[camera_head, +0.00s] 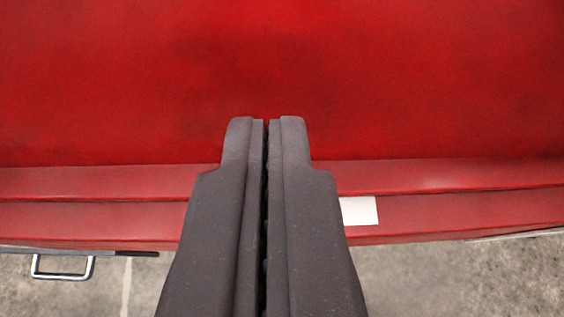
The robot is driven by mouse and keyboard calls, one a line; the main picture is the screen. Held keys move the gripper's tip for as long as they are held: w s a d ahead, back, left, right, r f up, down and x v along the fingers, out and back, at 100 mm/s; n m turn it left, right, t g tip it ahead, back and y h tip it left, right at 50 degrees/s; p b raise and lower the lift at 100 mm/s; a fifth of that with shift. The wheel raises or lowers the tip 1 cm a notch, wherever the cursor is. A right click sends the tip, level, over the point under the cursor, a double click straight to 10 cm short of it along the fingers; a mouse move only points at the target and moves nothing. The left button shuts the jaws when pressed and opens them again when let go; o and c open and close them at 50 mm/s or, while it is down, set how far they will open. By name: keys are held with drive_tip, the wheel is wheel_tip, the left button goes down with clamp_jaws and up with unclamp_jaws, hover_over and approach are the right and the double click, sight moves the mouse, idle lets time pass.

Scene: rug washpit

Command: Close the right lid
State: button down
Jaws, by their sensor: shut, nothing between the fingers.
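A broad red surface (290,60) fills the upper part of the head view, and I take it to be the lid or the box it belongs to, but I cannot tell whether it is the right lid. Red horizontal ledges (450,190) run below it across the picture. My gripper (266,122) is shut and empty, its two dark fingers side by side and pointing up the picture over the ledges. Its tips overlap the lower part of the red surface. I cannot tell whether they touch it. The fingers hide the middle of the ledges.
A white label (359,210) sits on the lower ledge right of the fingers. A metal handle (62,275) and a dark bar (110,253) show at the lower left. Grey concrete floor (450,280) lies below the red edge.

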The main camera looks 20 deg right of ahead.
drive_tip(key=shift+s+a+f, duration=0.15)
drive_tip(key=shift+a+f, duration=0.1)
drive_tip(key=shift+f, duration=0.3)
drive_tip(key=shift+r, duration=0.1)
drive_tip(key=s+a+p, duration=0.2)
drive_tip(key=s, duration=0.7)
drive_tip(key=shift+s+r+p, duration=0.15)
drive_tip(key=shift+r+p, duration=0.05)
drive_tip(key=shift+p, duration=0.2)
idle(0.3)
drive_tip(key=shift+r, duration=0.1)
